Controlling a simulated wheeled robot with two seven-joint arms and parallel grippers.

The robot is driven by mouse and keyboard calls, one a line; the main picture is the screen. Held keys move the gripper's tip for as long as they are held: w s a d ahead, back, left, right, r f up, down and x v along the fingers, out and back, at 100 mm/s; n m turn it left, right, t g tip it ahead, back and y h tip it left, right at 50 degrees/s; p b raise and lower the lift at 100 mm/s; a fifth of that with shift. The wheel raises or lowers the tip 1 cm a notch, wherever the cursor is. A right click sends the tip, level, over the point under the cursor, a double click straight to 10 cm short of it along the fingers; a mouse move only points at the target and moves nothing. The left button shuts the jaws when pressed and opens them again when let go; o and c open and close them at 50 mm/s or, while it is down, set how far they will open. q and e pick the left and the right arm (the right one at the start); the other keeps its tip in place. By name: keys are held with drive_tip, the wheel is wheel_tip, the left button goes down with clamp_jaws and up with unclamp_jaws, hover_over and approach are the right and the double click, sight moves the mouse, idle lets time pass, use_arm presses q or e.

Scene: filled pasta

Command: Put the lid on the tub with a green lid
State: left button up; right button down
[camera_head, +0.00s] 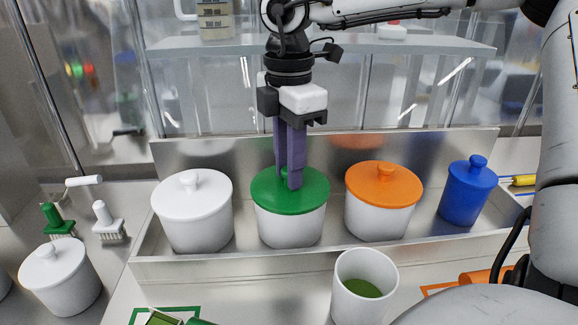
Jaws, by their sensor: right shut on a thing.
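The green lid (300,204) sits on a white tub (291,231) in the metal tray, between a tub with a white lid and one with an orange lid. It looks level and touching the rim, though I cannot tell whether it is fully seated. My right gripper (289,180) points straight down from above, its purple fingers shut on the green lid's knob. The fingers mostly hide the knob. My left gripper is not in view.
The tray (190,267) also holds a white-lidded tub (196,228), an orange-lidded tub (378,219) and a blue jar (466,195). An open white container (350,308) with green contents stands in front. A shelf (400,45) hangs behind.

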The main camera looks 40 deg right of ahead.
idle(0.3)
drive_tip(key=c, duration=0.9)
unclamp_jaws()
drive_tip(key=shift+c, duration=0.2)
drive_tip(key=shift+r, duration=0.1)
drive_tip(key=shift+r+p, duration=2.1)
drive_tip(key=shift+r, duration=1.35)
clamp_jaws()
